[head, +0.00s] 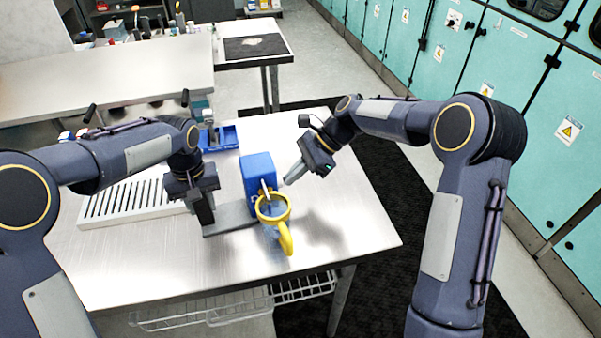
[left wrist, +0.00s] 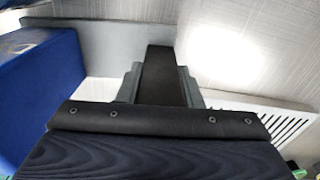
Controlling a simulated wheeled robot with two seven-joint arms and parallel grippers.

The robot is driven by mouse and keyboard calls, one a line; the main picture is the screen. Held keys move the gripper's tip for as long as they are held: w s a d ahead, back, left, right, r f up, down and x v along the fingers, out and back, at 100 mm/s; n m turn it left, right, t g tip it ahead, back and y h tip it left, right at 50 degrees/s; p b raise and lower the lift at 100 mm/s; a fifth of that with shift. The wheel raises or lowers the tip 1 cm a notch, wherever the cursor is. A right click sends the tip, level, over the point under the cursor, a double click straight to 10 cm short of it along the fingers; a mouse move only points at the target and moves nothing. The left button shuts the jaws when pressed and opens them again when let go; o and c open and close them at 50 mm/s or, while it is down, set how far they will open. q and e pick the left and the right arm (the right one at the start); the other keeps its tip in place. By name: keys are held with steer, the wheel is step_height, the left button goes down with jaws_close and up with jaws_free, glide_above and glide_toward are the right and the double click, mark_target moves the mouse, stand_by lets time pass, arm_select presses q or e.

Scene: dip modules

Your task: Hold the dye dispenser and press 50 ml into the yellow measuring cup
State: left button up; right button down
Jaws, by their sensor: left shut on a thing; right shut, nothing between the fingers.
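The dye dispenser (head: 257,168) is a blue box on a grey base, standing on the metal table. Its blue side and grey base (left wrist: 100,38) show in the left wrist view. My left gripper (head: 205,224) is shut on the left end of the grey base. The yellow measuring cup (head: 285,238), with a yellow rim and handle and a see-through body, is at the dispenser's front, below its spout. My right gripper (head: 286,182) is shut and empty, its tips close to the right of the dispenser's front. I cannot tell whether they touch it. The dye level cannot be made out.
A slotted white rack (head: 130,199) lies left of the dispenser, behind my left gripper. A blue tray (head: 219,139) is at the table's back. The right part of the metal table (head: 345,220) is clear. Wire baskets (head: 205,312) hang under the front edge.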

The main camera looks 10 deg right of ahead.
arm_select(q)
steer(key=shift+d, duration=0.4)
arm_select(e)
steer(key=shift+s+a, duration=0.2)
steer(key=shift+a, duration=0.4)
arm_select(q)
steer(key=shift+a, duration=0.25)
arm_select(e)
steer(key=w+d+r, duration=0.1)
steer(key=d+r, duration=0.6)
steer(key=d, duration=0.5)
steer(key=shift+w, duration=0.2)
arm_select(q)
steer(key=o, duration=1)
steer(key=shift+r+p, duration=3.5)
steer(key=shift+r, duration=1.05)
arm_select(e)
step_height(320, 180, up, 7)
